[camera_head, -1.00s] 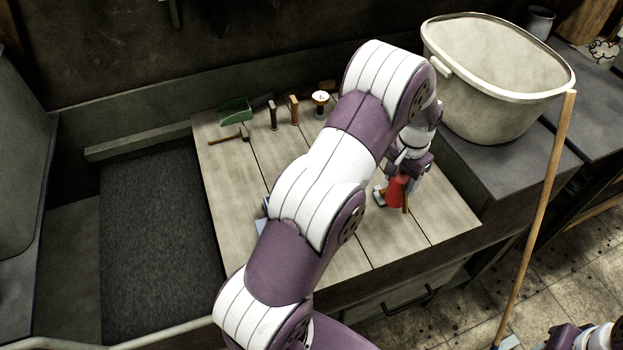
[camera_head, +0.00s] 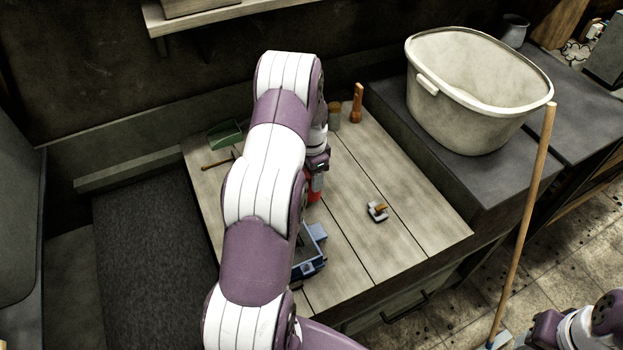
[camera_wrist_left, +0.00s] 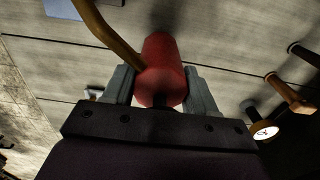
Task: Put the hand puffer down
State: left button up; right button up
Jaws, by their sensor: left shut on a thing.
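The hand puffer (camera_head: 314,188) is red, with a tan tube beside its body. In the head view it is low over the middle of the pale plank worktop (camera_head: 345,255), partly hidden by my left arm. My left gripper (camera_head: 319,168) is mostly hidden behind its own arm there. In the left wrist view, the grey fingers of my left gripper (camera_wrist_left: 160,88) stand on both sides of the red puffer body (camera_wrist_left: 162,62) and are shut on it. I cannot tell whether the puffer touches the boards. My right gripper is not in view.
A green scoop (camera_head: 224,134), an orange-handled tool (camera_head: 357,103) and a jar (camera_head: 334,116) stand toward the back. A small metal piece (camera_head: 377,211) lies at right, a blue box (camera_head: 309,258) in front. A large pale tub (camera_head: 480,90) stands right. The right-hand boards are mostly clear.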

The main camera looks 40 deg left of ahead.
pick_arm(q)
jog(key=f, duration=0.1)
jog(key=p, duration=0.1)
jog(key=f, duration=0.1)
jog(key=shift+d+f, duration=0.25)
jog(key=shift+f, duration=0.1)
jog(key=shift+w+f, duration=0.15)
jog(key=shift+f, duration=0.25)
jog(key=shift+a+f, duration=0.1)
jog(key=shift+f, duration=0.05)
jog(key=o, duration=1)
jog(key=shift+o, duration=1.2)
